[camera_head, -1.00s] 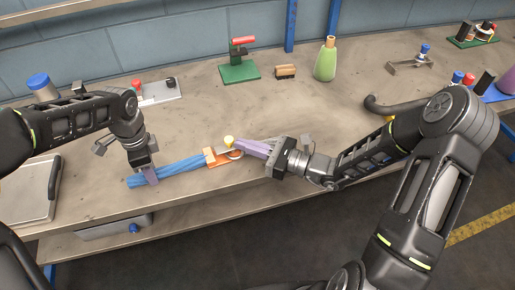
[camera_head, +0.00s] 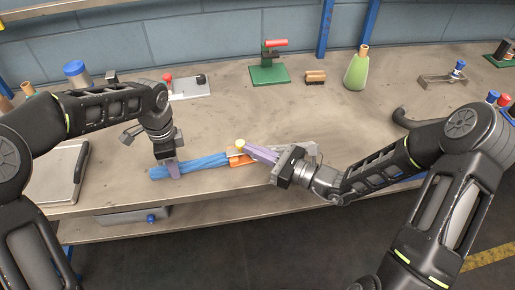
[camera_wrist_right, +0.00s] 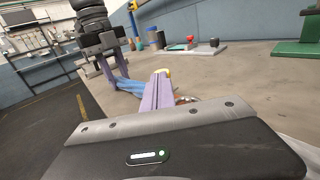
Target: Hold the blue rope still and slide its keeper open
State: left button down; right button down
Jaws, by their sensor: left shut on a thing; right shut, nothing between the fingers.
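The blue rope (camera_head: 205,164) lies along the front of the bench. My left gripper (camera_head: 173,168) comes down from above and is shut on it near its left end. An orange piece (camera_head: 236,160) sits at the rope's right end, with a yellow knob (camera_head: 240,143) standing by it, seemingly the keeper. My right gripper (camera_head: 250,151) is shut and empty, its purple fingertips beside the knob; contact is unclear. In the right wrist view the purple fingers (camera_wrist_right: 158,95) partly hide the knob (camera_wrist_right: 164,72), with the rope (camera_wrist_right: 128,87) behind.
A green-based press (camera_head: 268,74), a brush (camera_head: 315,77) and a green bottle (camera_head: 357,70) stand farther back. A pale board (camera_head: 68,180) lies at the left. The bench's front edge is close below the rope.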

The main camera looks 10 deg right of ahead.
jog(key=v, duration=1.4)
